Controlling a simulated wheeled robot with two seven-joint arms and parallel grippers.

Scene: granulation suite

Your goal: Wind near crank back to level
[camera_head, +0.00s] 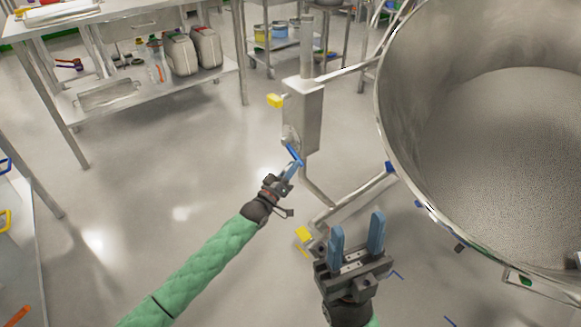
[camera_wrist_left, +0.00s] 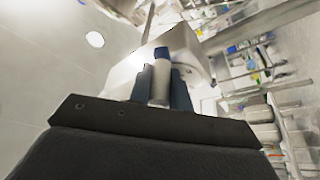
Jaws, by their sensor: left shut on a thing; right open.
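The near crank (camera_head: 290,138) is on the side of a grey gearbox (camera_head: 304,115) on the steel post left of the big bowl. Its arm slants down to the right and ends in a blue-tipped handle (camera_head: 294,154). My left gripper (camera_head: 291,168) is shut on this handle. In the left wrist view the pale handle (camera_wrist_left: 161,82) with its blue cap stands between the two dark blue fingers, with the pale gearbox housing (camera_wrist_left: 185,45) behind it. My right gripper (camera_head: 357,228) is open and empty, in front of the bowl's lower left rim.
A large steel bowl (camera_head: 395,120) with grey granules fills the right side. A yellow knob (camera_head: 275,100) sticks out left of the gearbox. The stand's lower frame (camera_head: 350,203) runs near the floor beneath. A steel bench (camera_head: 225,68) stands at back left. The floor at left centre is clear.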

